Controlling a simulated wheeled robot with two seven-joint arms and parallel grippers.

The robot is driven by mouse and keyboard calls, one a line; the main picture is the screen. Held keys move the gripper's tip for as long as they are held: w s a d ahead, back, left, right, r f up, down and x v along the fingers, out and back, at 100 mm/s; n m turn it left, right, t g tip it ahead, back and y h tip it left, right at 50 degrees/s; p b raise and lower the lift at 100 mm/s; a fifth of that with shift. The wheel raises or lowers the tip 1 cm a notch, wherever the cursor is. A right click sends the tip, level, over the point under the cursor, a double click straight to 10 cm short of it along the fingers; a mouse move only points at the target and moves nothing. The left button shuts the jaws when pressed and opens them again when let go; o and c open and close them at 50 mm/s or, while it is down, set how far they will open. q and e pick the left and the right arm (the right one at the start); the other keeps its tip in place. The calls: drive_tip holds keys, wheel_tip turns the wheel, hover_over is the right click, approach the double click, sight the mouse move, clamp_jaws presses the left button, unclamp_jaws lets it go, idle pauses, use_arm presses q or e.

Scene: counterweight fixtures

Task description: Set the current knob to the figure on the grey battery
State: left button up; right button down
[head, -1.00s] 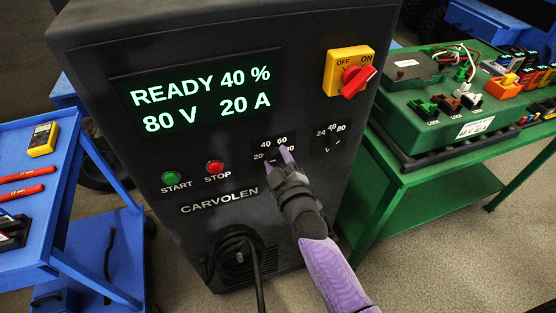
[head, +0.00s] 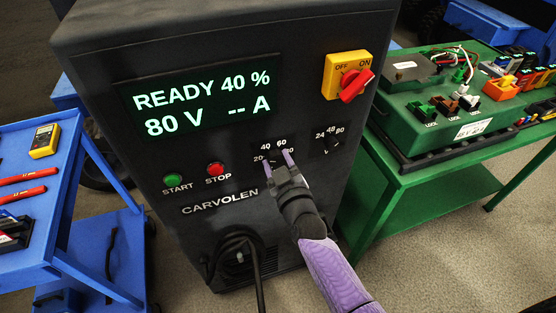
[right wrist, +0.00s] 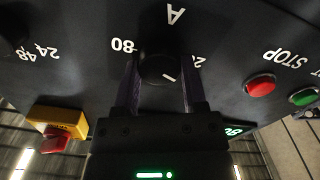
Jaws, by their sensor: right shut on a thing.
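The black current knob (right wrist: 158,64) sits between the fingers of my right gripper (right wrist: 160,82) in the right wrist view, where the panel appears upside down. A white mark shows on the knob's lower right; the exact figure it points to cannot be told. In the head view my right gripper (head: 278,161) is shut on the knob, whose dial shows 20, 40, 60 and a partly covered 80. The charger display (head: 205,105) reads READY 40 %, 80 V, -- A. My left gripper is not in view.
The voltage knob (head: 331,143) is to the right of the current dial. A red switch on a yellow plate (head: 348,76) is above it. Start (head: 170,184) and stop (head: 216,169) buttons are to the left. A blue cart (head: 40,215) stands left, a green table (head: 425,190) right.

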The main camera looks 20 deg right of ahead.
drive_tip(key=m, duration=0.4)
drive_tip(key=shift+m+p, duration=0.3)
drive_tip(key=m, duration=0.4)
drive_tip(key=shift+d+m, duration=0.1)
drive_tip(key=shift+m, duration=0.2)
drive_tip(key=m, duration=0.5)
drive_tip(key=shift+f+m+b, duration=0.1)
drive_tip(key=shift+m+b, duration=0.35)
drive_tip(key=shift+m, duration=2.05)
drive_tip(key=shift+c, duration=0.7)
unclamp_jaws()
drive_tip(key=shift+s, duration=0.1)
